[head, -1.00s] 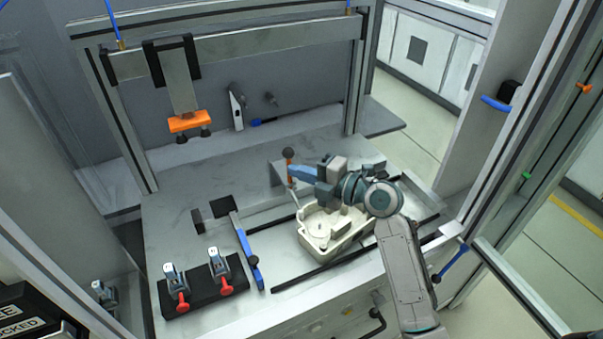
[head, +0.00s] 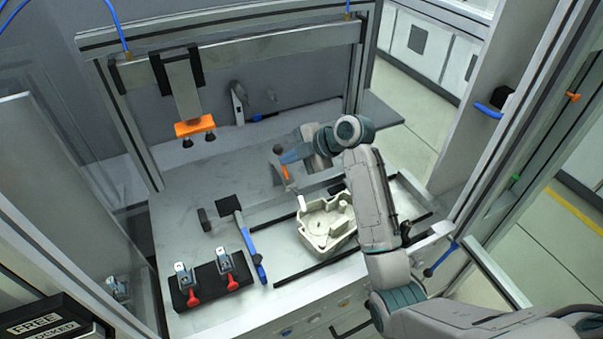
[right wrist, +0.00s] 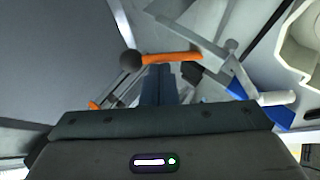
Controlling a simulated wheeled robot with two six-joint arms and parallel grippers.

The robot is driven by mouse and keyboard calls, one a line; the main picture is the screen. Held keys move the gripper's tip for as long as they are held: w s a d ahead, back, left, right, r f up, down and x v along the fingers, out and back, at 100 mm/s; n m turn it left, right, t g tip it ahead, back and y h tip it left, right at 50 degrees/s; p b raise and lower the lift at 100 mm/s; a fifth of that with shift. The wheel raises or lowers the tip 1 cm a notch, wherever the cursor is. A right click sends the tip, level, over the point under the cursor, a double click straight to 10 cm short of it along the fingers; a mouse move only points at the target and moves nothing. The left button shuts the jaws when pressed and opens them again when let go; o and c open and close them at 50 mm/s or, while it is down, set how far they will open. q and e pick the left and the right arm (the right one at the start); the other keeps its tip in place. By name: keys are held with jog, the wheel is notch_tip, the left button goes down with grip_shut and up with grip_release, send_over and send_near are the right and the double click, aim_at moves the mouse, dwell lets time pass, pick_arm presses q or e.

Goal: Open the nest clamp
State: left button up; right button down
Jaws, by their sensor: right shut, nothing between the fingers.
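The nest clamp is a lever with an orange handle (head: 284,172) and a dark ball knob (head: 277,149), behind the pale casting (head: 318,232) in its nest. The handle leans left in the head view. My right gripper (head: 284,157) is shut and empty, its blue fingers at the handle just below the knob. In the right wrist view the orange handle (right wrist: 172,58) and ball knob (right wrist: 130,61) lie just beyond the fingertips (right wrist: 160,70). I cannot tell whether they touch. The clamp's lower end is partly hidden. My left gripper is not in view.
An orange press head (head: 194,126) hangs from the gantry. Two red-handled toggle clamps stand on a black block (head: 212,286) at the left front, beside a blue-handled bar (head: 250,247). Dark rails flank the casting.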

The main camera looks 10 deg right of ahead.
jog(key=shift+w+a+f+b, duration=0.15)
jog(key=shift+w+f+b, duration=0.45)
jog(key=shift+w, duration=0.1)
jog(key=shift+w, duration=0.1)
jog(key=shift+r, duration=0.1)
